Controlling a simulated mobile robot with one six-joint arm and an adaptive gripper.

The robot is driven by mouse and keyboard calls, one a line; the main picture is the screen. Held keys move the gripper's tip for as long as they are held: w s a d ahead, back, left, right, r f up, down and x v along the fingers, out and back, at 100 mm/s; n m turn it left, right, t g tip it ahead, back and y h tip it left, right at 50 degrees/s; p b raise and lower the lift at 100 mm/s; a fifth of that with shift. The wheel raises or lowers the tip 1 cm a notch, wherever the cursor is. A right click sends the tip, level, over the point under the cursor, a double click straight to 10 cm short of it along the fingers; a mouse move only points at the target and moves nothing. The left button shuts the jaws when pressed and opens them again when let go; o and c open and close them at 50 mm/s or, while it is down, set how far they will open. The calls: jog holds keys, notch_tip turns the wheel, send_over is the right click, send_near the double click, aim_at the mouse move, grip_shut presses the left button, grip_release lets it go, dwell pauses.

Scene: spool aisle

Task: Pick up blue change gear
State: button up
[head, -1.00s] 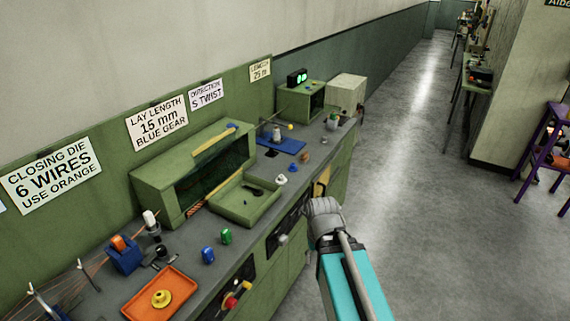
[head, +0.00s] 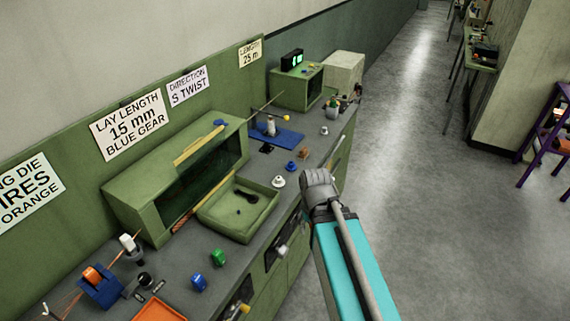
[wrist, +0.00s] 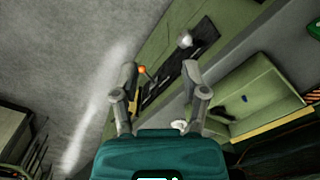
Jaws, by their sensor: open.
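A thick blue piece (head: 199,283) stands on the bench at the lower left of the head view, beside a similar green piece (head: 218,257). It looks like the blue change gear, though its teeth are too small to tell. A smaller blue piece (head: 291,166) sits farther along, near a white one (head: 278,181) and a brown one (head: 304,154). My gripper (head: 318,184) is in front of the bench's front edge, right of the blue piece and apart from it. The wrist view shows my gripper (wrist: 159,70) open and empty, its fingers wide apart. I cannot make out the blue piece there.
A green tray (head: 266,212) with dark items lies mid-bench, before a green open-fronted housing (head: 135,190). An orange tray (head: 160,309) is cut off at the bottom. A blue plate (head: 287,137) with a post is farther back. The floor (head: 415,210) right of the bench is clear.

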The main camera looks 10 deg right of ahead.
jog(key=shift+w+d, duration=0.2)
jog(key=shift+d, duration=0.1)
jog(key=shift+o, duration=1.3)
jog(key=w+f+m+t+y+b, duration=0.2)
jog(key=w+f+m+t+b, duration=0.15)
jog(key=w+m+b, duration=0.4)
jog(key=w+f+m+t+y+b, duration=0.35)
jog(key=w+m, duration=0.45)
jog(key=w, duration=0.4)
jog(key=w+d+m+t+b, duration=0.2)
jog(key=w+d+m+b, duration=0.1)
jog(key=w+m, duration=0.4)
jog(key=w+d+f+m+t+b, duration=0.1)
jog(key=w+d+m+t+b, duration=0.2)
jog(key=w+m+b, duration=0.3)
jog(key=shift+w+f+m+t, duration=0.25)
jog(key=shift+w+m, duration=0.25)
jog(key=shift+m, duration=1.05)
jog(key=shift+w, duration=0.1)
